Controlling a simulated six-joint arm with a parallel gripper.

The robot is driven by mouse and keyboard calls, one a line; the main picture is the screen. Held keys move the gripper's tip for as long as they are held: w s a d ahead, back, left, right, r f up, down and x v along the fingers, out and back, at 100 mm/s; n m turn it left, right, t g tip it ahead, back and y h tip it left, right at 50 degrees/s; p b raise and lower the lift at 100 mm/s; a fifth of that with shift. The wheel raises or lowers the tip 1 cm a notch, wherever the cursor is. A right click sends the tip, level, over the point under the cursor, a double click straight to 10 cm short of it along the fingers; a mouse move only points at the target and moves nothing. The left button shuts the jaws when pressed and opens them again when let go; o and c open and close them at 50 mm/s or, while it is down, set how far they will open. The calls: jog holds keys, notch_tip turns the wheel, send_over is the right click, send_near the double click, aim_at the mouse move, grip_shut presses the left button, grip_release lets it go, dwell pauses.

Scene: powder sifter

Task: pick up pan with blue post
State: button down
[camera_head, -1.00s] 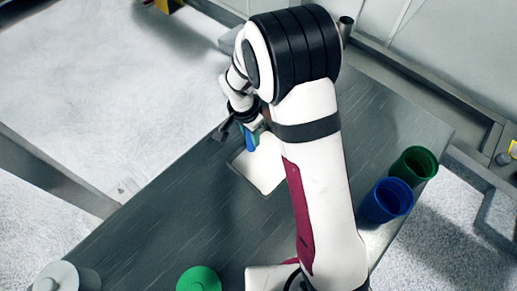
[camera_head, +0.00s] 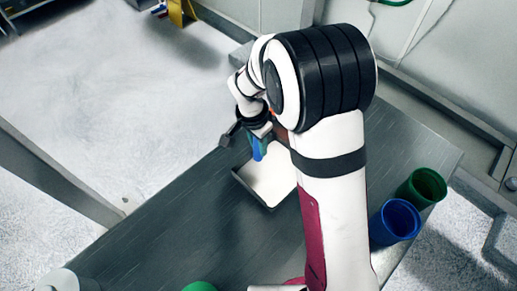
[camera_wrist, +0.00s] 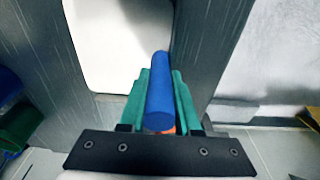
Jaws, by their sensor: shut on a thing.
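The blue post (camera_head: 257,150) stands up at the pan's far left side. In the wrist view the post (camera_wrist: 160,90) sits between the two green fingers of my gripper (camera_wrist: 160,98), which is shut on it. Whether the pan touches the table is hard to tell. My wrist hides part of the post in the head view.
A blue cup (camera_head: 396,220) and a green cup (camera_head: 423,187) stand at the table's right side. A green round thing (camera_head: 199,287) and a pale round thing (camera_head: 62,281) are cut off at the bottom. The table (camera_head: 180,215) left of the pan is clear.

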jog(key=s+d+r+m, duration=0.1)
jog(key=d+r, duration=0.3)
jog(key=d, duration=0.5)
jog(key=s+d+r+m, duration=0.2)
jog(key=d+r, duration=0.1)
jog(key=d, duration=0.5)
jog(key=s+d+r+m, duration=0.1)
jog(key=d+r, duration=0.3)
jog(key=d, duration=0.5)
jog(key=s+d+r+m+g, duration=0.1)
jog(key=s+d+r+m, duration=0.15)
jog(key=s+d, duration=0.4)
jog(key=s+d+r+m, duration=0.2)
jog(key=s+d+m, duration=0.1)
jog(key=d, duration=0.6)
jog(key=w+a+r+n+t, duration=0.1)
jog(key=w+a+n, duration=0.2)
jog(key=a+n, duration=0.3)
jog(key=w+a+r+n+t, duration=0.1)
jog(key=a+n, duration=0.5)
jog(key=a, duration=0.8)
jog(key=w+a+r+n+t+y, duration=0.1)
jog(key=w+a+r+n, duration=0.2)
jog(key=a, duration=0.8)
jog(key=w+n, duration=0.2)
jog(key=n, duration=0.1)
jog(key=shift+d+r+n, duration=0.1)
jog(key=shift+n, duration=0.15)
